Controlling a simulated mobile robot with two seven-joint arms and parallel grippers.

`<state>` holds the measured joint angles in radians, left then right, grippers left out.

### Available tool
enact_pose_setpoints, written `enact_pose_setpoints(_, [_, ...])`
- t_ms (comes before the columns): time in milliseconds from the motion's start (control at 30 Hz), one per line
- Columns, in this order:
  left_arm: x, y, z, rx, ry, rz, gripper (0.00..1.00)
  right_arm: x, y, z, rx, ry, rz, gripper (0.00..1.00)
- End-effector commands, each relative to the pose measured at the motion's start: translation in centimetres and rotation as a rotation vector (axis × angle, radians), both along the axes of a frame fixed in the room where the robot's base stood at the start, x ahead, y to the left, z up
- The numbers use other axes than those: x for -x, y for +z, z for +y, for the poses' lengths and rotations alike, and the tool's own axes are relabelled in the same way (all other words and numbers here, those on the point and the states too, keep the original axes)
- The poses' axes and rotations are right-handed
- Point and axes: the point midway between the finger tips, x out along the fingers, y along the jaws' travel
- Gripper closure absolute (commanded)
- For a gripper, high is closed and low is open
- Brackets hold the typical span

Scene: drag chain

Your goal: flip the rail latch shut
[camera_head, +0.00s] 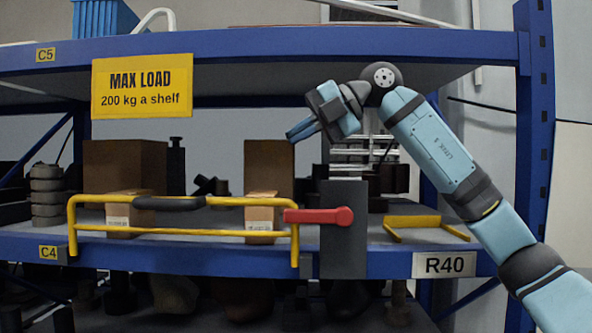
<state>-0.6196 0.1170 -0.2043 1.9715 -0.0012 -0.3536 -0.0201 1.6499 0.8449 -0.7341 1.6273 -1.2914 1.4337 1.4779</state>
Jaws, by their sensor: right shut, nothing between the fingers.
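The red rail latch (318,216) is a lever on a dark grey post (344,250). It lies level, with its round pivot on the post and its arm pointing left to the end of the rail. The yellow rail (190,235) with a dark grip (169,203) stands across the front of the shelf. My right gripper (302,131) is shut and empty, above and a little left of the latch, clear of it. My left gripper is not in view.
Brown boxes (125,170) stand on the shelf behind the rail. A yellow bracket (427,222) lies right of the post. The upper shelf beam (300,45) with a yellow load sign (142,86) runs above. A blue upright (535,130) stands at the right.

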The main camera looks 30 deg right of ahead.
Motion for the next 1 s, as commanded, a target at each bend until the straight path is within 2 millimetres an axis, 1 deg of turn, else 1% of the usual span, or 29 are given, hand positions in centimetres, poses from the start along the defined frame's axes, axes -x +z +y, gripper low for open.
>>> enact_pose_setpoints(33, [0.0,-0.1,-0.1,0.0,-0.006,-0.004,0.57,0.0,1.0,0.0,-0.003,0.0,-0.003,1.0])
enact_pose_setpoints(133, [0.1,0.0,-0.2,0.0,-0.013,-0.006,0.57,0.0,2.5,0.0,-0.002,-0.001,-0.002,1.0])
enact_pose_setpoints(300, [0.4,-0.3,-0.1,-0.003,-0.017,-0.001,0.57,0.0,3.8,0.0,0.0,0.0,0.0,1.0])
enact_pose_setpoints(467, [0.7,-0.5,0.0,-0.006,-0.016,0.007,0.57,0.0,4.0,0.0,0.0,-0.001,0.001,1.0])
enact_pose_setpoints(733, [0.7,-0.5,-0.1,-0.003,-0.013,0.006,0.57,0.0,3.9,0.0,0.0,-0.001,0.001,1.0])
enact_pose_setpoints(1000, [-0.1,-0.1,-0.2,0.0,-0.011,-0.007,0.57,0.0,3.9,0.0,0.0,0.0,0.0,1.0])
